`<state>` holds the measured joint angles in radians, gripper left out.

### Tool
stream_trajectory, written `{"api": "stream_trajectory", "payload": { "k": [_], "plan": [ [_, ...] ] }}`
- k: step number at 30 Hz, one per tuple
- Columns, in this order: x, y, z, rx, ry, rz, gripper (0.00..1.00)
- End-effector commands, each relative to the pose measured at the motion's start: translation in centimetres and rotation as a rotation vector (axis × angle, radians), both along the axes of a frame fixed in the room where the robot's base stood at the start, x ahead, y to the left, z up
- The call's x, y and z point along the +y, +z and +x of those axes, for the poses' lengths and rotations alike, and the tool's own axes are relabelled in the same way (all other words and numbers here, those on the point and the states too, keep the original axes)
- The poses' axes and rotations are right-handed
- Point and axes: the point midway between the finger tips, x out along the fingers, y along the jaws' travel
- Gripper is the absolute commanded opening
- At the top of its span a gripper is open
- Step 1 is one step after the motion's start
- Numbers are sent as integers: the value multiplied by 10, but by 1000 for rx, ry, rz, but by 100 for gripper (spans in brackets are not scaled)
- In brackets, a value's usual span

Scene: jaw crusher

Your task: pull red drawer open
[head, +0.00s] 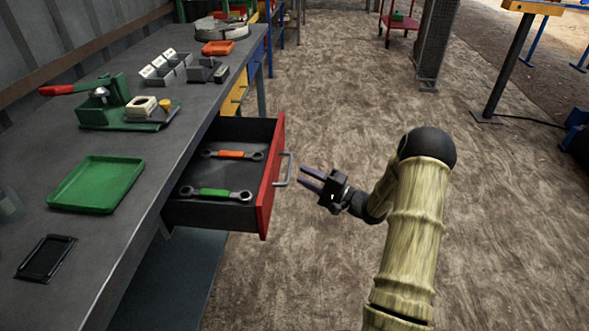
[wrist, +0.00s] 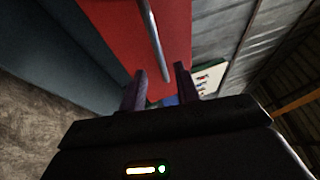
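The red drawer (head: 270,178) stands pulled out from under the grey workbench, with its dark inside showing. Its silver bar handle (head: 284,169) is on the red front. My gripper (head: 308,179) is just right of the handle in the head view, apart from it, with its two fingers spread and empty. In the wrist view the red front (wrist: 143,40) fills the upper middle and the handle (wrist: 154,40) runs down it beyond my open fingertips (wrist: 158,85). Inside the drawer lie a wrench with an orange grip (head: 232,154) and one with a green grip (head: 215,192).
The workbench (head: 130,238) carries a green tray (head: 98,184), a green press with a red lever (head: 105,100) and small grey bins (head: 166,68). A yellow drawer (head: 236,92) is shut farther back.

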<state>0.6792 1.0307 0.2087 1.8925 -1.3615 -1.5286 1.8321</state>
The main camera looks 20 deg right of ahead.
Motion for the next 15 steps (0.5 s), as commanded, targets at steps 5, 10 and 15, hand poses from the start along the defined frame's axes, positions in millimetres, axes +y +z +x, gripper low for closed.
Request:
{"api": "stream_trajectory", "payload": {
  "k": [5,10,15],
  "plan": [
    [-26,-6,-26,2,-4,0,32],
    [-50,-12,-49,2,-3,2,32],
    [-69,-18,-69,1,-1,1,32]
  ]
}}
